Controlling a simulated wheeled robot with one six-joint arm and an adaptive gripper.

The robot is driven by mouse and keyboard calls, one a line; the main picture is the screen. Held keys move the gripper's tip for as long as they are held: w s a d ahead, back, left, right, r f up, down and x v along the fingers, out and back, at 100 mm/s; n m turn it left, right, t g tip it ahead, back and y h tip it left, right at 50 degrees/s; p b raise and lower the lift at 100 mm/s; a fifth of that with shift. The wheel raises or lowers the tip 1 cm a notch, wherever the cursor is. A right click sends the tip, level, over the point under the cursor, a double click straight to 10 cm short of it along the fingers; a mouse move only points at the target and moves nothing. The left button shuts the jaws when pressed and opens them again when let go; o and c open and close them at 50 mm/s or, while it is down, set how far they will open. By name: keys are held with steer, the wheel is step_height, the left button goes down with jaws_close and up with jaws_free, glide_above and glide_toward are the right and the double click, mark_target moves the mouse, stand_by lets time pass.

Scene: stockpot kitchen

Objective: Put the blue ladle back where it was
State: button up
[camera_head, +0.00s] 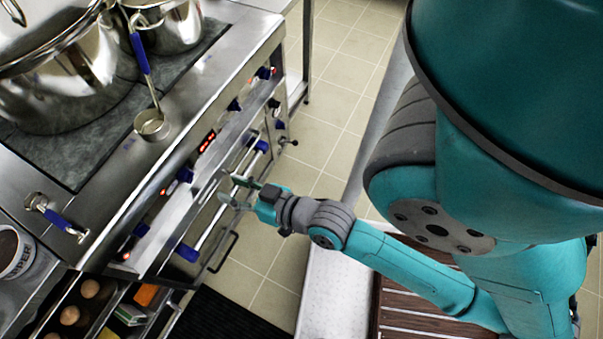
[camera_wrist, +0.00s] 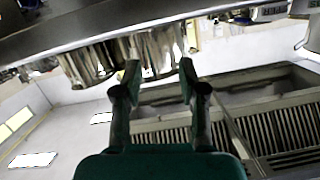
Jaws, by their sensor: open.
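A ladle with a blue handle (camera_head: 139,52) lies at the stove's front edge in the head view. Its steel bowl (camera_head: 152,124) rests on the steel rim and its handle end leans toward the pots. A second, shorter blue-handled utensil (camera_head: 57,217) lies on the steel ledge at the lower left; I cannot tell its full shape. My gripper (camera_head: 228,190) is open and empty, in front of the stove's control panel and apart from both. In the wrist view, the open fingers (camera_wrist: 158,67) hold nothing, and no ladle can be made out there.
A large steel pot (camera_head: 70,75) and a smaller pot (camera_head: 178,25) stand on the stove. A pepper container (camera_head: 14,250) is at the left. A drawer of eggs and other items (camera_head: 80,310) is open below. The tiled floor (camera_head: 335,75) beyond the stove is clear.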

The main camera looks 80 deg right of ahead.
steer(key=s+a+n+y, duration=0.2)
steer(key=s+a, duration=0.1)
steer(key=s, duration=0.5)
steer(key=s+a+n+y, duration=0.1)
steer(key=s+a, duration=0.3)
steer(key=s, duration=0.4)
steer(key=shift+a+f+n+y, duration=0.3)
steer(key=shift+n+y, duration=0.1)
steer(key=shift+n, duration=0.5)
steer(key=shift+d, duration=0.1)
